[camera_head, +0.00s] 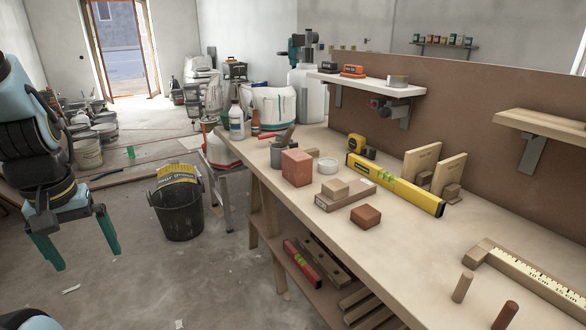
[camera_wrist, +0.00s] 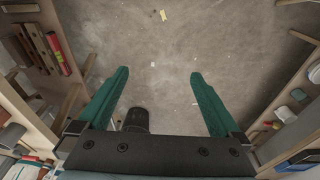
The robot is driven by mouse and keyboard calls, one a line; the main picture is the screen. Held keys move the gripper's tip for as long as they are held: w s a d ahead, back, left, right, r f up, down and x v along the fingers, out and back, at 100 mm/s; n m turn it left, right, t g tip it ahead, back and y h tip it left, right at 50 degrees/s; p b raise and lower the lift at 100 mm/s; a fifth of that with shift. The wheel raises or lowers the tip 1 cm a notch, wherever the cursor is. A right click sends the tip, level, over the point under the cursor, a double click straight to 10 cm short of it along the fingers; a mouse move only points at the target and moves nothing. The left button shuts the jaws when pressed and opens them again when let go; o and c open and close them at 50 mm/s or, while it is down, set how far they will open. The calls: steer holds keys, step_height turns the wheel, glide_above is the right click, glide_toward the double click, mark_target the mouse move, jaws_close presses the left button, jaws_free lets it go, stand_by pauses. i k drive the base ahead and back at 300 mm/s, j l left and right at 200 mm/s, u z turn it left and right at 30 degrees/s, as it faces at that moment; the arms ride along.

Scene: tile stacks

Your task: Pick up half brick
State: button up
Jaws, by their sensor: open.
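A red block (camera_head: 297,168) stands on the wooden workbench (camera_head: 330,232), taller than the pieces around it. A smaller reddish-brown block (camera_head: 366,215) lies nearer the bench's front edge. Either could be the half brick; I cannot tell which. My gripper (camera_head: 84,256) hangs at the far left of the head view, over the floor and well away from the bench. Its two green fingers are spread and nothing is between them.
A shelf (camera_head: 367,84) overhangs the bench's back. A black bucket (camera_head: 178,212) stands on the floor between my gripper and the bench.

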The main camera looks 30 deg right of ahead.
mark_target(297, 164)
steer(key=i+l, duration=0.1)
steer(key=i, duration=0.15)
steer(key=i+z, duration=0.7)
steer(key=i, duration=0.2)
steer(key=i+j+z, duration=0.1)
steer(key=z, duration=0.35)
steer(key=i+j+z, duration=0.2)
steer(key=z, duration=0.2)
steer(key=i+j, duration=0.1)
